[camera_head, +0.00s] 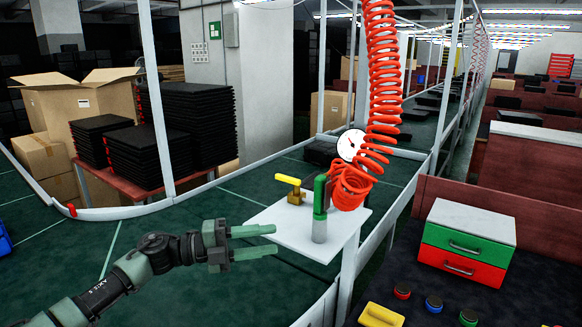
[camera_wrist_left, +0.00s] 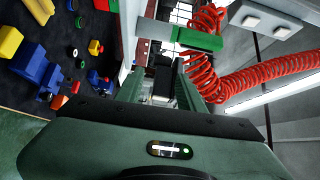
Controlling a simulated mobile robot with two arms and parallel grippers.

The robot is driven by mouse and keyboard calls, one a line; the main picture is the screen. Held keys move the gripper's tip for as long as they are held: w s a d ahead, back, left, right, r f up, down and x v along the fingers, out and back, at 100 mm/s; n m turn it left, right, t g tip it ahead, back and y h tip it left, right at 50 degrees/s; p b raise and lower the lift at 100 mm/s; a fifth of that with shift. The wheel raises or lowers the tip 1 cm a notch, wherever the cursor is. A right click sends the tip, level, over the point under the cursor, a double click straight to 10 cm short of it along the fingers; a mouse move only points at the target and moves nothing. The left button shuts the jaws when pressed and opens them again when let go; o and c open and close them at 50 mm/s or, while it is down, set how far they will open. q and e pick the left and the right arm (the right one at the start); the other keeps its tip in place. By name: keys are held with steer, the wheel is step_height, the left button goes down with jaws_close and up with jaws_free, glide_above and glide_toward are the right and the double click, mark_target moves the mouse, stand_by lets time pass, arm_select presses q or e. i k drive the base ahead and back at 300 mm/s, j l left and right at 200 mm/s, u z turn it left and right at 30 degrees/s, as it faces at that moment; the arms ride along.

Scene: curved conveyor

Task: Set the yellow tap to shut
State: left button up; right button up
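The yellow tap (camera_head: 291,188) stands at the back left of a white board (camera_head: 283,231) in the head view. Its yellow lever sticks out roughly level toward the left from a brass-coloured body. A green tap (camera_head: 320,205) stands nearer on the same board, its lever upright on a grey post. The green tap also shows in the left wrist view (camera_wrist_left: 200,40); I cannot make out the yellow tap there. My left gripper (camera_head: 276,239) is open and empty, at the board's left side, nearer than the yellow tap and apart from it. My right gripper is not in view.
A coiled red hose (camera_head: 380,90) hangs just behind the green tap, near a round white gauge (camera_head: 351,145). A drawer box (camera_head: 467,243) and coloured buttons (camera_head: 434,304) are at the right. Pale rails run around the board. The green floor at left is largely clear.

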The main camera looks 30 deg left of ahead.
mark_target(296, 183)
steer(key=i+j, duration=0.8)
steer(key=i, duration=0.05)
